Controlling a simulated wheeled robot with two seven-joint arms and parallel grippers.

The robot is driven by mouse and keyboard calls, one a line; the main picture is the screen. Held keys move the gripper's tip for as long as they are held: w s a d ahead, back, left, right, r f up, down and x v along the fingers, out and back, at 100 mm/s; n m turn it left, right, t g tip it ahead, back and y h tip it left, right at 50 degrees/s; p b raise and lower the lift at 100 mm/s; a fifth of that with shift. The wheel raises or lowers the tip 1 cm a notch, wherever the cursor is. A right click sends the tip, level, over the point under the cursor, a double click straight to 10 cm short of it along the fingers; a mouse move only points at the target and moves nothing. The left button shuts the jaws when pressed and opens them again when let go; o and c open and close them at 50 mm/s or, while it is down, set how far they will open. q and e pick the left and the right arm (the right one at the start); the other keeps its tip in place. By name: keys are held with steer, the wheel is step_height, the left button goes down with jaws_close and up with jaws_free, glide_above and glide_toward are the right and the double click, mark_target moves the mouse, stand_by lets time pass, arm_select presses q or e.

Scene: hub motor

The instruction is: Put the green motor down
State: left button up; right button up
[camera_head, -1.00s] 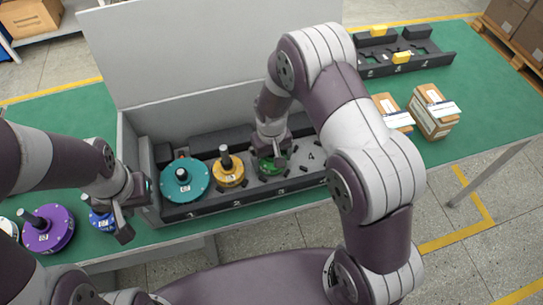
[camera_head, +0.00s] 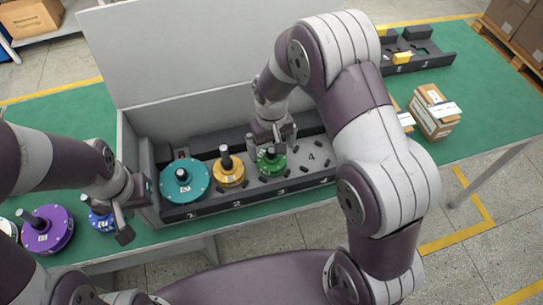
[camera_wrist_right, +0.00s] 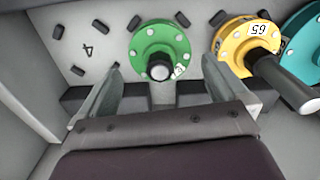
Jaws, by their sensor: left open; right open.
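The green motor (camera_head: 271,160) sits in the grey case, in the third place from the left, just left of the number 4. My left gripper (camera_head: 118,222) is open and empty at the left end of the case, near the blue motor (camera_head: 101,220).
A teal motor (camera_head: 184,180) and a yellow motor (camera_head: 228,172) stand in the case left of the green one. Place 4 (camera_head: 311,157) is empty. The open lid (camera_head: 200,50) rises behind. A purple motor (camera_head: 48,229) lies on the green table. Cartons (camera_head: 434,112) stand at right.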

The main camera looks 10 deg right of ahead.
steer(key=r, duration=0.6)
steer(key=shift+s+d+r, duration=0.1)
steer(key=shift+s+d, duration=0.05)
steer(key=shift+s, duration=0.15)
steer(key=s+d+r, duration=0.1)
steer(key=s+d, duration=0.1)
steer(key=s, duration=0.4)
steer(key=s+d+r+m+t, duration=0.1)
steer(key=s+d, duration=0.2)
steer(key=s, duration=0.4)
steer(key=shift+s+d+r+m, duration=0.15)
steer(key=shift+d+r+m, duration=0.1)
steer(key=shift+r+m, duration=0.05)
steer(key=shift+s, duration=0.1)
